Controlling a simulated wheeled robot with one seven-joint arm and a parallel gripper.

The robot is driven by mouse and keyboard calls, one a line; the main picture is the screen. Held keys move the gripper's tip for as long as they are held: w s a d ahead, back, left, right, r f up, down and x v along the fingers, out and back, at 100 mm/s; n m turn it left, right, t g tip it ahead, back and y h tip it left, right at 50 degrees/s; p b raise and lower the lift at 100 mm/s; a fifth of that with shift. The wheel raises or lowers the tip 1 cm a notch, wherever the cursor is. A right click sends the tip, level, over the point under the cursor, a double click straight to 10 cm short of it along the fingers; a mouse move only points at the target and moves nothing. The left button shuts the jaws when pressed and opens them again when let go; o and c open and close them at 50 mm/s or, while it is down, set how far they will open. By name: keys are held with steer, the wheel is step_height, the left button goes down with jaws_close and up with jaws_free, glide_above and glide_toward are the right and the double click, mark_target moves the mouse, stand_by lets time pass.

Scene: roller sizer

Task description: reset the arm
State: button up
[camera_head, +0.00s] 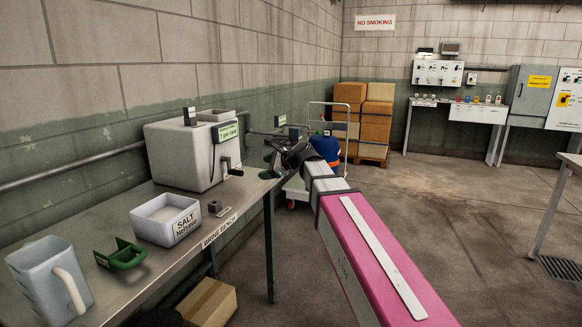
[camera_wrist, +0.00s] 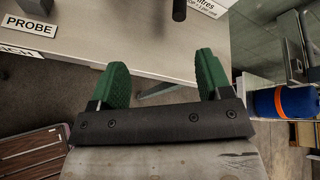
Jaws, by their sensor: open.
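My gripper (camera_wrist: 161,78) shows in the wrist view with two green fingers held wide apart and nothing between them. Past the fingertips lies the edge of the grey brine bench (camera_wrist: 165,45). In the head view my pink and grey arm stretches forward from the lower right, over the floor to the right of the bench (camera_head: 180,272). Its dark wrist end is near the bench's far right corner, beside the white machine (camera_head: 178,155) with a crank. The gripper fingers are partly hidden in the head view.
A cardboard box (camera_head: 208,302) lies below. A trolley (camera_head: 298,190) with a blue drum (camera_head: 326,148) stands beyond my wrist. The floor to the right is open.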

steer(key=s+d+f+n+g+h, duration=0.1)
steer(key=s+d+f+n+h, duration=0.25)
steer(key=d+f, duration=0.55)
steer(key=s+d+f+n+g+h, duration=0.15)
steer(key=s+d+f+n, duration=0.25)
steer(key=f, duration=0.9)
steer(key=s+d+f+n+g+h, duration=0.3)
steer(key=s+d+f+n+h, duration=0.3)
steer(key=s+d+f+n, duration=0.3)
steer(key=s+d+f, duration=0.4)
steer(key=d+f, duration=0.1)
steer(key=d, duration=0.1)
steer(key=shift+s+f+g, duration=0.35)
steer(key=shift+s+f, duration=0.05)
